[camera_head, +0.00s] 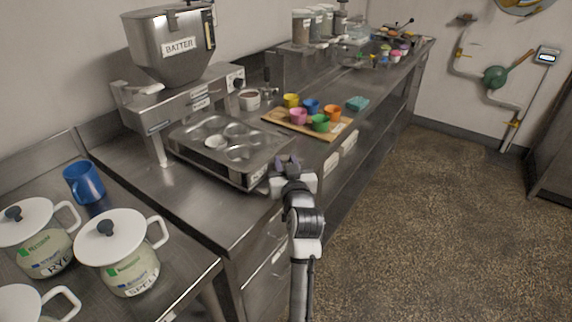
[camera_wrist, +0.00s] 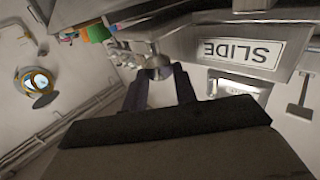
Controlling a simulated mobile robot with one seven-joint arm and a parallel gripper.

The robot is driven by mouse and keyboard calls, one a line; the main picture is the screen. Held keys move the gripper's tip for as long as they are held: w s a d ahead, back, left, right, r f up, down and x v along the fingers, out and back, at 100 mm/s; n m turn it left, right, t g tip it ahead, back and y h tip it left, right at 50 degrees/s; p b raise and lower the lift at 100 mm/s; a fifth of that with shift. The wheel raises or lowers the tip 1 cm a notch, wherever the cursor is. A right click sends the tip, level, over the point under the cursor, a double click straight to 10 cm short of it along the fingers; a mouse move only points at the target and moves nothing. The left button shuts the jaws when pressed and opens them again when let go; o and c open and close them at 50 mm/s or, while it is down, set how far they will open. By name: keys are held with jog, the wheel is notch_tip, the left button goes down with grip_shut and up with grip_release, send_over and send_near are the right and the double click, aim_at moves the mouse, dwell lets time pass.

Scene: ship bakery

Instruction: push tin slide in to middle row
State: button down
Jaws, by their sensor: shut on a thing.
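The grey muffin tin (camera_head: 262,143) lies on the slide under the batter machine, with several round cups. One cup near its middle holds a white paper case (camera_head: 216,142). The slide (camera_head: 257,175) is the metal carriage beneath the tin; its front carries a "SLIDE" label (camera_wrist: 243,53), upside down in the wrist view. My gripper (camera_head: 287,162) is at the slide's front right corner. In the wrist view my gripper's dark fingers (camera_wrist: 161,92) are closed on the slide's round metal knob (camera_wrist: 156,66). The fingers partly hide the knob.
The batter hopper (camera_head: 172,48) stands above the machine, behind the tin. A wooden board (camera_head: 272,117) with several coloured cups lies to the right on the counter. A white bowl (camera_head: 249,99) is behind the tin. A blue mug (camera_head: 84,183) and lidded jars (camera_head: 118,250) stand at the left.

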jog(key=c, duration=1.4)
grip_release()
jog(key=shift+s+d, duration=0.1)
jog(key=shift+s, duration=0.05)
jog(key=shift+s+d+b, duration=0.35)
jog(key=shift+s+b, duration=0.35)
jog(key=shift+s, duration=1.55)
jog(key=shift+s+d+b, duration=0.35)
jog(key=shift+s+b, duration=0.3)
jog(key=shift+s, duration=1.6)
jog(key=shift+s+d+b, duration=0.35)
jog(key=shift+s+b, duration=0.35)
jog(key=shift+s, duration=1.55)
jog(key=shift+o, duration=0.2)
